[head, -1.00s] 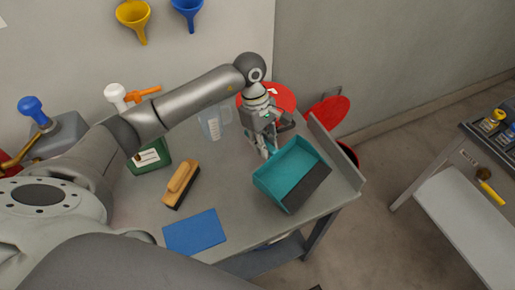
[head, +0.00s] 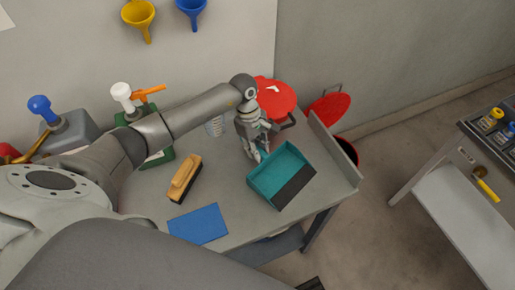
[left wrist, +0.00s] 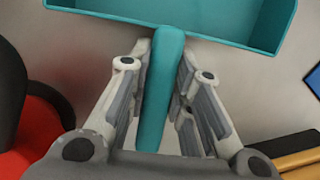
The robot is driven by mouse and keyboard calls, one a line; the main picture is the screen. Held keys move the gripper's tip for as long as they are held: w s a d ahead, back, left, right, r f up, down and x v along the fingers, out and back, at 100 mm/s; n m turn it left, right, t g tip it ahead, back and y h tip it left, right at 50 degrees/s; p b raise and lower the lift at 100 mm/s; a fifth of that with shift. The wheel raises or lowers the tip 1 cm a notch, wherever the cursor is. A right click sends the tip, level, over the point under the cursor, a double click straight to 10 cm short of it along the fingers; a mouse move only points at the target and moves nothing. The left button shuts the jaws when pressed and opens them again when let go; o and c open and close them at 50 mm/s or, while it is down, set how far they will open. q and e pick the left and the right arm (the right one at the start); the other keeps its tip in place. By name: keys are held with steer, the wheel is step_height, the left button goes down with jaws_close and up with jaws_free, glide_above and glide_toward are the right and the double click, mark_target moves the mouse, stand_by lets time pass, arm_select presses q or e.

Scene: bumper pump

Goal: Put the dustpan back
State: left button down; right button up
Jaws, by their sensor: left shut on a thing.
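The teal dustpan (head: 279,171), with a dark front lip, is at the right end of the grey table, its open side toward the table's front right edge. My left gripper (head: 258,153) is shut on its handle, behind the pan. In the left wrist view the teal handle (left wrist: 162,95) runs between the two fingers (left wrist: 163,68), and the pan (left wrist: 215,20) lies beyond them. I cannot tell whether the pan touches the table. My right gripper is not in view.
A raised lip (head: 335,150) borders the right edge. Red round lids (head: 272,97) are behind. A workbench (head: 450,190) stands far right.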

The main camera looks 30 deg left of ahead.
arm_select(q)
steer(key=c, duration=1.6)
jaws_free()
steer(key=shift+f, duration=0.1)
steer(key=o, duration=0.3)
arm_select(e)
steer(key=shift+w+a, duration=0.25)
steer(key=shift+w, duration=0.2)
arm_select(q)
steer(key=shift+r+p, duration=0.25)
steer(key=shift+p, duration=0.05)
steer(key=shift+w+a+r, duration=0.1)
steer(key=shift+r, duration=0.2)
steer(key=b+v, duration=0.3)
steer(key=v, duration=0.8)
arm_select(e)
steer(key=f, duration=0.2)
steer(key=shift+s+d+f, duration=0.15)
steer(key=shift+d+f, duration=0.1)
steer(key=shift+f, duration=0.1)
arm_select(q)
steer(key=shift+r, duration=0.1)
